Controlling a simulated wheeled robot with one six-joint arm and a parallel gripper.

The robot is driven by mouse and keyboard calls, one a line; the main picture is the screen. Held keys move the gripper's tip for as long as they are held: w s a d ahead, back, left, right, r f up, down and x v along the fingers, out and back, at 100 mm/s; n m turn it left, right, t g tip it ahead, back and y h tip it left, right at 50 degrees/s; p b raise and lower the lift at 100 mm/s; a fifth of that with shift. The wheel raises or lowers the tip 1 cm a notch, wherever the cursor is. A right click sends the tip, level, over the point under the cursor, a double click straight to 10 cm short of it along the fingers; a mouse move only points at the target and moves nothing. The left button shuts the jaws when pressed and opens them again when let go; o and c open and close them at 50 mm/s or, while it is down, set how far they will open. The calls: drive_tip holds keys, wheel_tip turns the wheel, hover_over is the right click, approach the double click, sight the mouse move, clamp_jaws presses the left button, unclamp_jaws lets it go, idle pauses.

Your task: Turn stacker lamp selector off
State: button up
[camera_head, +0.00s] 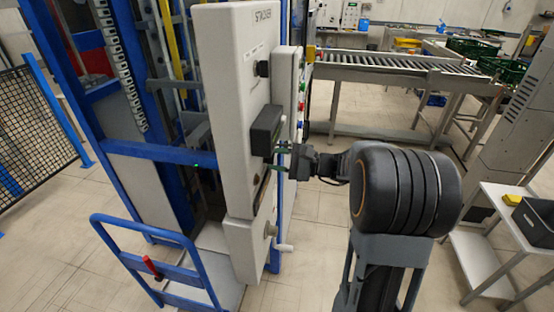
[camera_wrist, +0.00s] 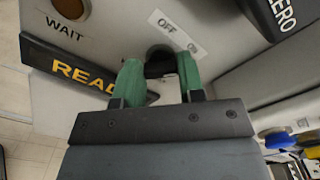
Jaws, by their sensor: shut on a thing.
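The stacker panel (camera_head: 236,90) is a tall pale grey cabinet face marked STACKER, left of centre in the head view. In the wrist view its OFF/ON label (camera_wrist: 174,30) sits just above a dark selector knob (camera_wrist: 161,67). My gripper (camera_head: 283,161) reaches the panel from the right. In the wrist view the green fingers of my gripper (camera_wrist: 160,73) are shut on the knob, one on each side. The fingers and gripper body hide much of the knob, and I cannot tell which way it points.
A dark READY sign (camera_wrist: 75,72), a WAIT label (camera_wrist: 63,28) and a dark ZERO sign (camera_wrist: 283,12) surround the knob closely. A dark box (camera_head: 266,130) juts from the panel near my gripper. A blue trolley (camera_head: 150,235) stands below; a roller conveyor (camera_head: 400,62) is behind.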

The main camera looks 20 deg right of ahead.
drive_tip(key=c, duration=0.3)
drive_tip(key=shift+f+b, duration=0.1)
drive_tip(key=shift+b, duration=0.4)
drive_tip(key=n+b, duration=0.5)
drive_tip(key=b, duration=0.3)
drive_tip(key=n+b, duration=0.5)
drive_tip(key=b, duration=0.4)
drive_tip(key=n+b, duration=0.5)
drive_tip(key=b, duration=0.3)
drive_tip(key=shift+f+n+b, duration=0.25)
drive_tip(key=shift+n+b, duration=0.05)
drive_tip(key=shift+b, duration=0.05)
drive_tip(key=shift+r, duration=0.1)
drive_tip(key=o, duration=0.9)
